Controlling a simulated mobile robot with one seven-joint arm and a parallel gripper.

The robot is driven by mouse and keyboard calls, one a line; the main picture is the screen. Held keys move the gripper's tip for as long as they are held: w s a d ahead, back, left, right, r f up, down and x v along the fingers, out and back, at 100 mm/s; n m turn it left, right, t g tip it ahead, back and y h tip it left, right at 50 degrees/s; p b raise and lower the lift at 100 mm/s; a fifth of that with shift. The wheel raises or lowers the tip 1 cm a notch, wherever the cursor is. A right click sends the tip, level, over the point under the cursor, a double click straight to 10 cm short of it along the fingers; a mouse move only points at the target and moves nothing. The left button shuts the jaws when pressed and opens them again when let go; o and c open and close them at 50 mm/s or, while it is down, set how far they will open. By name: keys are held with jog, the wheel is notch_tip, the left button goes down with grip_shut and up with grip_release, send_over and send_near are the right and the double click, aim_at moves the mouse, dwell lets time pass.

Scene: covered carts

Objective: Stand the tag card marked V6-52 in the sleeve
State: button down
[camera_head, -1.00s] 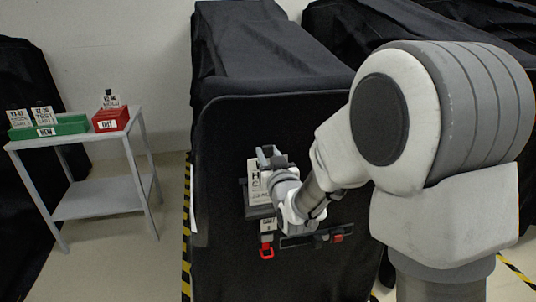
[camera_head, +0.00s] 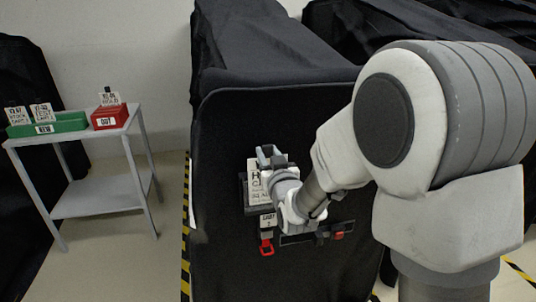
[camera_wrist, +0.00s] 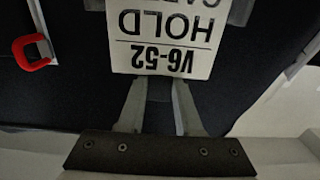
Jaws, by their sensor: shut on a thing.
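The tag card marked V6-52 HOLD (camera_wrist: 168,35) shows upside down in the wrist view, its V6-52 edge towards my fingers. In the head view the white card (camera_head: 255,185) is upright against the black front of the covered cart, partly hidden by my gripper (camera_head: 268,158) and wrist. The dark grey sleeve (camera_head: 258,211) is on the cart front at the card's lower end, and much of it is hidden. I cannot tell how deep the card sits in it.
A small CART label (camera_head: 267,220) and a red hook (camera_head: 266,247) are below the sleeve. A dark bar with a red end (camera_head: 338,235) is beside them. A grey side table (camera_head: 95,200) at left bears a green box (camera_head: 70,122) and a red box (camera_head: 109,118) with cards.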

jog(key=shift+f, duration=0.25)
jog(key=c, duration=0.5)
grip_release()
jog(key=b+v, duration=1.4)
jog(key=v, duration=0.3)
jog(key=shift+s+r, duration=0.1)
jog(key=shift+s, duration=0.1)
jog(key=shift+d, duration=0.1)
